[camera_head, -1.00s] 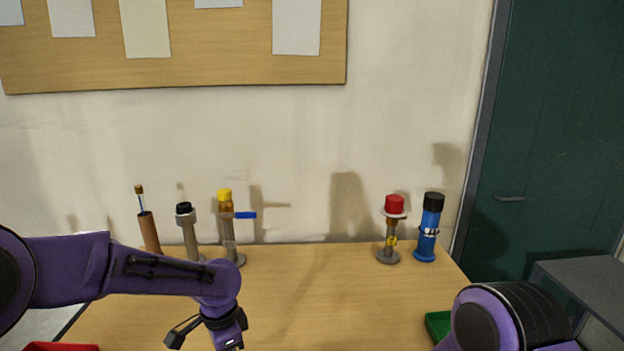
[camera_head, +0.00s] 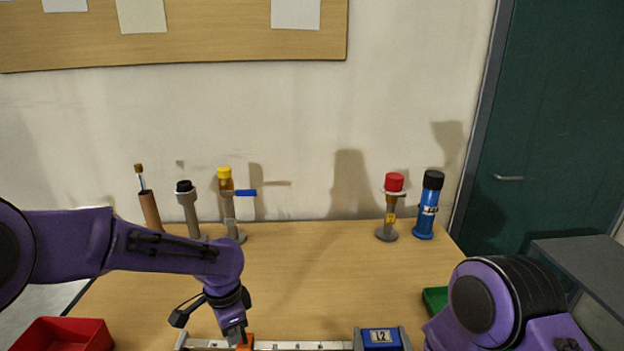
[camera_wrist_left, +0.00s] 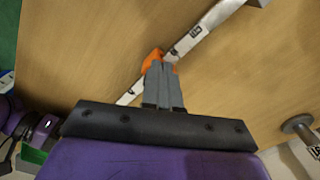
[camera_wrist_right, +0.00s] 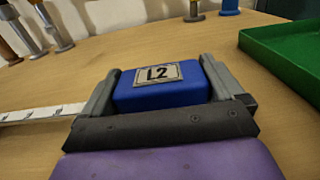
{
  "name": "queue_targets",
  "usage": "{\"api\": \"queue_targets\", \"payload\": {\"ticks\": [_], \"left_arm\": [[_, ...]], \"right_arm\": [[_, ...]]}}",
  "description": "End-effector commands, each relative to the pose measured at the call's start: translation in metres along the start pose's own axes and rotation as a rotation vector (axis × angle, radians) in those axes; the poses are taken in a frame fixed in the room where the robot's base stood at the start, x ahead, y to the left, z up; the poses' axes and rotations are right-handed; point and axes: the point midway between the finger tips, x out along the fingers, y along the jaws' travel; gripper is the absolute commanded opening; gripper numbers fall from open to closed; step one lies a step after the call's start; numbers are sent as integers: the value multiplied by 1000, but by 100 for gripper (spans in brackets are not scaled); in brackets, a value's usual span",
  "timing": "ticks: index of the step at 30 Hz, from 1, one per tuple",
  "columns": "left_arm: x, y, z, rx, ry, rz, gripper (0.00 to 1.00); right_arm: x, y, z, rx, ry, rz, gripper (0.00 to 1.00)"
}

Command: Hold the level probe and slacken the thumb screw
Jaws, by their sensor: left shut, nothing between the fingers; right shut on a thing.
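The level probe is a pale, marked bar (camera_head: 300,345) with a blue block (camera_head: 381,338) labelled L2 at its right end. The bar lies across the front of the table. My right gripper (camera_wrist_right: 163,82) is shut on the blue block, one grey finger on each side. An orange piece (camera_wrist_left: 151,60), possibly the thumb screw, sits on the bar (camera_wrist_left: 200,32) left of the block. My left gripper (camera_wrist_left: 160,72) is shut and empty, its fingertips right at the orange piece. The fingers partly hide that piece, and I cannot tell whether they touch it.
A red tray (camera_head: 62,335) is at the front left and a green tray (camera_wrist_right: 285,45) at the right. Several upright fittings stand at the back, including a yellow-capped one (camera_head: 226,195), a red-capped one (camera_head: 393,200) and a blue one (camera_head: 428,205). The middle is clear.

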Motion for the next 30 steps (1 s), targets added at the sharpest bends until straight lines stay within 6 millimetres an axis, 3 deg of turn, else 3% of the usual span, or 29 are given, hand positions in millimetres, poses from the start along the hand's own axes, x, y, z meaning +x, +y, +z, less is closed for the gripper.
{"api": "queue_targets", "payload": {"ticks": [26, 30], "left_arm": [[0, 10, 5, 0, 1, -1, 0], [-14, 9, 5, 0, 3, -4, 0]], "right_arm": [[0, 0, -1, -1, 2, -1, 34], [0, 0, -1, -1, 2, -1, 34]]}}
